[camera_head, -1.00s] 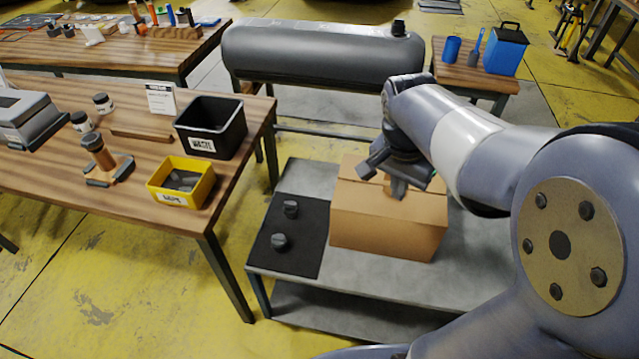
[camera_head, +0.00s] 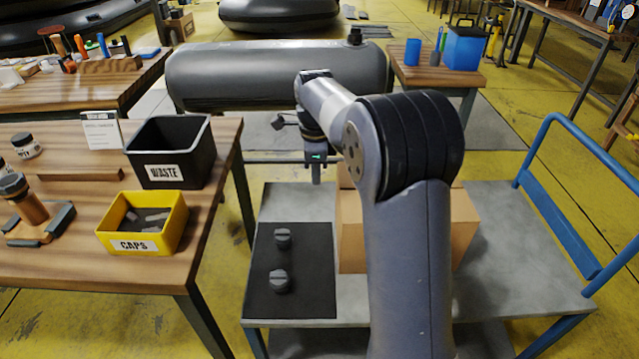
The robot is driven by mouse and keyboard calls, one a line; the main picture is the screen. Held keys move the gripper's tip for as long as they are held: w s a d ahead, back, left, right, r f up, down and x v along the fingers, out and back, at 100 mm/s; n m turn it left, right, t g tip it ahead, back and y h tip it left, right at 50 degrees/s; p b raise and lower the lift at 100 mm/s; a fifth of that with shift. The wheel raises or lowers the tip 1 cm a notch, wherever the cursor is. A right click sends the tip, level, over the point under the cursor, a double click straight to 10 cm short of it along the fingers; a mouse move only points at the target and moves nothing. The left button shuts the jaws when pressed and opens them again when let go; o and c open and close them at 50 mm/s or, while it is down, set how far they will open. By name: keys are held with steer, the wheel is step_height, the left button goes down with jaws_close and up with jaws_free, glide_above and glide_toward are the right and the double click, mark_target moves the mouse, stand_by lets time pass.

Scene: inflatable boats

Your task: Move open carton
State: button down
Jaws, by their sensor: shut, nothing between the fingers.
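The tan cardboard carton (camera_head: 464,222) stands on the grey top of a cart (camera_head: 500,268). My arm crosses in front of it and hides its middle and most of its top, so I cannot tell how its flaps lie. My gripper (camera_head: 316,180) points down beside the carton's upper left edge, towards the far side. It looks shut and holds nothing. I cannot tell whether it touches the carton.
A black mat (camera_head: 300,300) with two dark knobs (camera_head: 281,280) lies on the cart left of the carton. The blue cart handle (camera_head: 560,190) rises at right. The wooden bench at left holds a black WASTE bin (camera_head: 165,150) and a yellow CAPS bin (camera_head: 140,232). A grey inflatable tube (camera_head: 270,75) lies behind.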

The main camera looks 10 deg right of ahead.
mark_target(455, 189)
steer(key=d+f+b, duration=0.2)
steer(key=d+f, duration=0.2)
steer(key=f, duration=0.4)
steer(key=shift+s, duration=0.45)
steer(key=shift+f, duration=0.1)
steer(key=s+d+p, duration=0.2)
steer(key=d, duration=0.8)
steer(key=s+d+p, duration=0.2)
steer(key=d+p, duration=0.1)
steer(key=d, duration=0.7)
steer(key=s+d+p, duration=0.2)
steer(key=d+p, duration=0.1)
steer(key=d, duration=0.7)
steer(key=shift+a, duration=0.2)
